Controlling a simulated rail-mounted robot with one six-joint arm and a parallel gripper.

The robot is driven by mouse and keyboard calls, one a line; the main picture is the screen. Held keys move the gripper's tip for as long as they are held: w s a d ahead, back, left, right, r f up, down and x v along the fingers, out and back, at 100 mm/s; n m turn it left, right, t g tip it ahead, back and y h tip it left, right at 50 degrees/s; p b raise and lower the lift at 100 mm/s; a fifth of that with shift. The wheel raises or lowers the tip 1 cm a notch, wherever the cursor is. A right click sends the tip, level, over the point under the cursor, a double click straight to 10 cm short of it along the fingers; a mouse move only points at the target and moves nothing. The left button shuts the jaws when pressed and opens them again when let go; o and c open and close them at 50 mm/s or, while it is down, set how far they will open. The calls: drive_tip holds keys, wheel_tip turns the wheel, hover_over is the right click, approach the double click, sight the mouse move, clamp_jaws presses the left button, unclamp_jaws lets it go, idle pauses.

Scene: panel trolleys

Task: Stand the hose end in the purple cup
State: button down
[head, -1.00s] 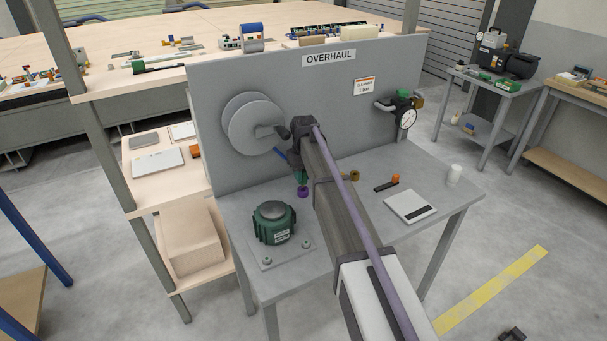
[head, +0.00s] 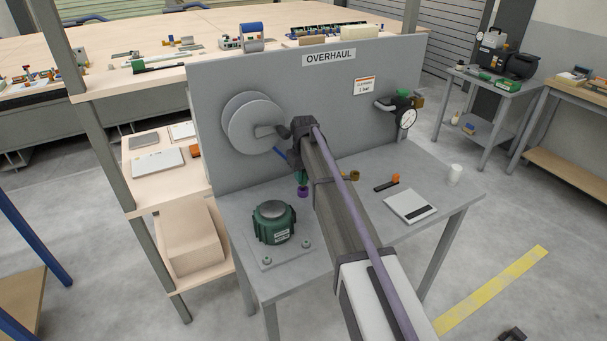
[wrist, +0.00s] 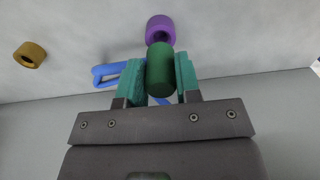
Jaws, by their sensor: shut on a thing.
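My gripper (wrist: 158,80) is shut on the green hose end (wrist: 160,72), held between its two teal fingers. Part of the blue hose (wrist: 108,74) shows beside and behind the fingers in the wrist view. The purple cup (wrist: 160,28) lies just beyond the tip of the hose end there. In the head view the purple cup (head: 303,192) stands on the grey bench, right below the green end and my gripper (head: 302,177). My arm hides part of this area. I cannot tell whether the tip touches the cup or is above it.
A brown-gold cup (head: 354,175) stands right of my arm. A green motor-like unit (head: 273,222) sits on a plate at front left. A white-and-black box (head: 410,206) lies at right.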

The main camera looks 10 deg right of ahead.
drive_tip(key=shift+f+b, duration=1.05)
drive_tip(key=shift+f, duration=0.1)
drive_tip(key=c, duration=0.7)
unclamp_jaws()
drive_tip(key=shift+c, duration=0.2)
wheel_tip(320, 180, up, 8)
drive_tip(key=p, duration=0.8)
drive_tip(key=shift+s+r, duration=0.1)
drive_tip(key=shift+r, duration=0.05)
drive_tip(key=s+m, duration=0.3)
drive_tip(key=s, duration=3.1)
drive_tip(key=shift+s, duration=0.25)
